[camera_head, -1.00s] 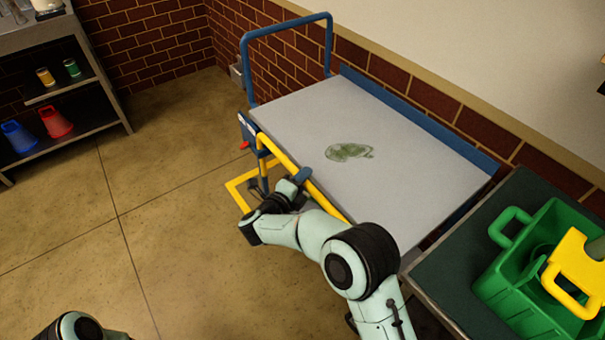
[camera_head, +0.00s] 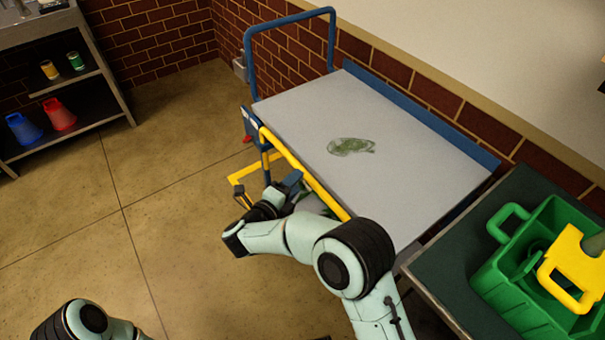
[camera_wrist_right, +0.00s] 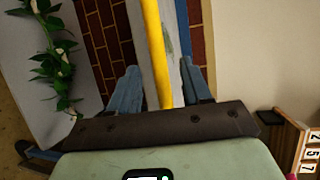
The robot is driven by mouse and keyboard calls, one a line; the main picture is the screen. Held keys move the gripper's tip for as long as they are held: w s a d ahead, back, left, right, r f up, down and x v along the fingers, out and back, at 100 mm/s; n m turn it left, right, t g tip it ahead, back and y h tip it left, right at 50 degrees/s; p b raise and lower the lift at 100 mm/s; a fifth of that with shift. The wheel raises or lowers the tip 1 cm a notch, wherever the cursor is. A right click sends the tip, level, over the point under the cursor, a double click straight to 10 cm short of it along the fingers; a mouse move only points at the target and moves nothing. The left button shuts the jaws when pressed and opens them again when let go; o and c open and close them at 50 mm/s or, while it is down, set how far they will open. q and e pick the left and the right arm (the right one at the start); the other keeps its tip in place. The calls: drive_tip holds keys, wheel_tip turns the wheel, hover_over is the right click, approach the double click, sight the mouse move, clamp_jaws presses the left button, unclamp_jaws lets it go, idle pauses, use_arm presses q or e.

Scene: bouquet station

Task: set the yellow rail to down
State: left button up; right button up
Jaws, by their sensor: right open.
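The yellow rail (camera_head: 300,167) runs along the near long edge of the grey-topped trolley (camera_head: 400,165), at about the height of the top. In the right wrist view the yellow rail (camera_wrist_right: 153,45) passes between the two blue fingers of my right gripper (camera_wrist_right: 160,85), with a gap on each side. The fingers are apart and not closed on it. In the head view my right gripper (camera_head: 290,183) is beside the rail, at its outer side and a little below it. My left gripper is out of view; only part of that arm shows at the bottom left.
A blue push handle (camera_head: 290,22) stands at the trolley's far left end. A green leafy smear (camera_head: 352,146) lies on the top. A red part (camera_head: 247,138) sits by the rail's far end. A green crate (camera_head: 540,265) is at the right. The floor at the left is clear.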

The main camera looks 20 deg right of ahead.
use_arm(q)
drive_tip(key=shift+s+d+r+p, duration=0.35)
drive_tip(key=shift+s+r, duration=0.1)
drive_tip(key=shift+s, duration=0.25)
use_arm(e)
drive_tip(key=v, duration=0.7)
drive_tip(key=shift+r, duration=0.1)
